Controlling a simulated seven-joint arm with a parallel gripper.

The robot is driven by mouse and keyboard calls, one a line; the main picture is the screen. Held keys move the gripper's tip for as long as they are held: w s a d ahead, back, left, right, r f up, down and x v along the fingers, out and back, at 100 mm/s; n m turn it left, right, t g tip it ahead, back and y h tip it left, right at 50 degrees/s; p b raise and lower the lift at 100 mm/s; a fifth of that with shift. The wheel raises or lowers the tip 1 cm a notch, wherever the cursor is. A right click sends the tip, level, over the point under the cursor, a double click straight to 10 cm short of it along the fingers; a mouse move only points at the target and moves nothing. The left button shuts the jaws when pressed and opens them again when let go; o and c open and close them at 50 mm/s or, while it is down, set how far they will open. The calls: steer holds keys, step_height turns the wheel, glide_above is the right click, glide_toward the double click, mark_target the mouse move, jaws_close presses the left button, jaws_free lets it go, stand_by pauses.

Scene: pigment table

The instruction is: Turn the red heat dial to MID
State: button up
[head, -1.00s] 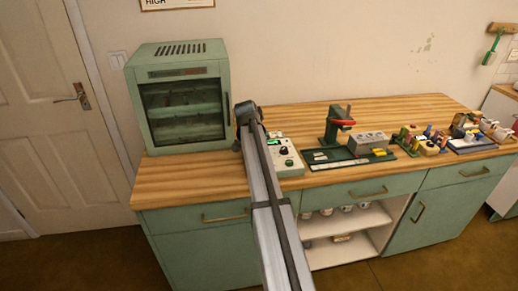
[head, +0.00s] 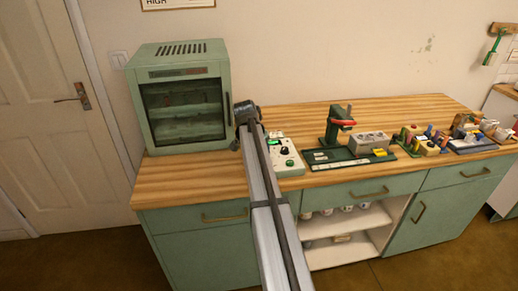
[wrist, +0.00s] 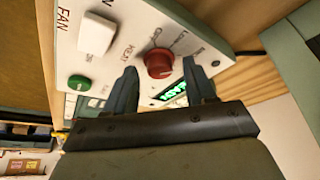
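The red heat dial (wrist: 159,63) is on a pale control panel (wrist: 120,38) in the wrist view, beside the word HEAT. Its pointer setting is too unclear to read. My gripper (wrist: 160,66) is open, with one dark finger on each side of the dial and visible gaps between fingers and dial. I cannot tell how far the fingertips are from the panel face. In the head view the control box (head: 287,163) sits on the counter, partly covered by my arm; the red dial and my fingers are hidden there.
The panel also has a white switch (wrist: 96,33), a green button (wrist: 79,82) and a lit green display (wrist: 173,91). A green cabinet with a glass door (head: 183,105) stands left of my arm. A press stand (head: 338,125) and small items are to the right.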

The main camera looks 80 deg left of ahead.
steer(key=v, duration=1.3)
steer(key=shift+r, duration=0.4)
steer(key=shift+d, duration=0.15)
